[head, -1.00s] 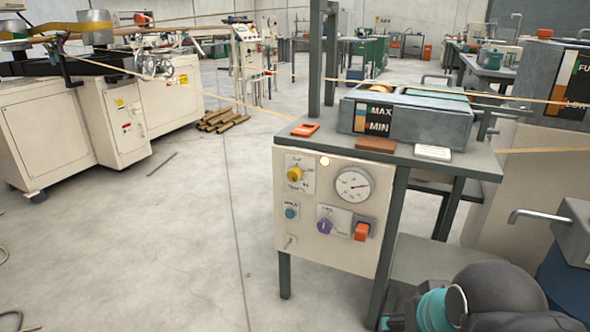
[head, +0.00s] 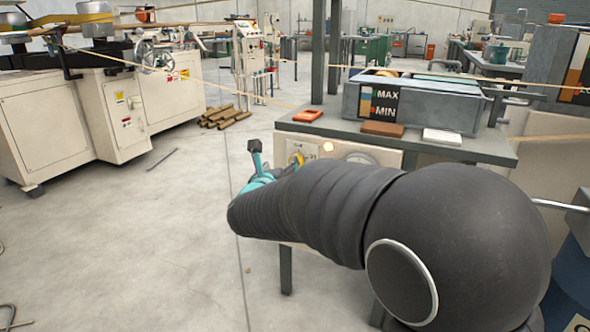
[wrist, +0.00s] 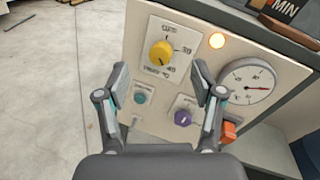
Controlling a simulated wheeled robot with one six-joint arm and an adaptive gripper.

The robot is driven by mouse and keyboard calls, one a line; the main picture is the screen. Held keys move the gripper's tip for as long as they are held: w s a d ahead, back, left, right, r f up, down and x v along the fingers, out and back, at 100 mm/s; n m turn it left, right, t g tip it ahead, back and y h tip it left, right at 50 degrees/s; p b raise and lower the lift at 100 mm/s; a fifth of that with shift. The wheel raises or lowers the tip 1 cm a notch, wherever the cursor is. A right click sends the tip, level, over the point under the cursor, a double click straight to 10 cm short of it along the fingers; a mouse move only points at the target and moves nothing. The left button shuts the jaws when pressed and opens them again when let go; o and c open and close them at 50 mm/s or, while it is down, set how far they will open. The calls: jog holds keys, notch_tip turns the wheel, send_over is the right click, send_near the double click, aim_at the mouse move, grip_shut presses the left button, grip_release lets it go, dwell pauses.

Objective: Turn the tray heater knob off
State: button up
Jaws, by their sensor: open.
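The yellow knob (wrist: 161,52) sits on a white dial plate with a scale showing 30 and 40, on the cream control panel (wrist: 190,85). It is upper centre in the wrist view, just beyond the fingertips. In the head view, only part of the yellow knob (head: 298,159) shows behind my arm. My gripper (wrist: 160,78) is open and empty, its two fingers spread below and to either side of the knob, apart from it as far as I can see. In the head view my arm hides most of the panel and much of my gripper. The amber lamp (wrist: 217,40) beside the knob is lit.
A round gauge (wrist: 247,83) is right of the lamp. Below are a teal button (wrist: 140,97), a purple knob (wrist: 183,118) and an orange-red switch (wrist: 229,130). The bench top (head: 460,148) overhangs the panel. Open floor (head: 130,250) lies to the left.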

notch_tip(320, 180, down, 5)
jog(key=a+m+h, duration=0.2)
jog(key=m+h, duration=0.2)
jog(key=m, duration=0.3)
jog(key=x, duration=1.3)
jog(key=shift+f+p, duration=0.15)
jog(key=shift+p, duration=0.15)
jog(key=shift+c, duration=0.2)
jog(key=c, duration=1.1)
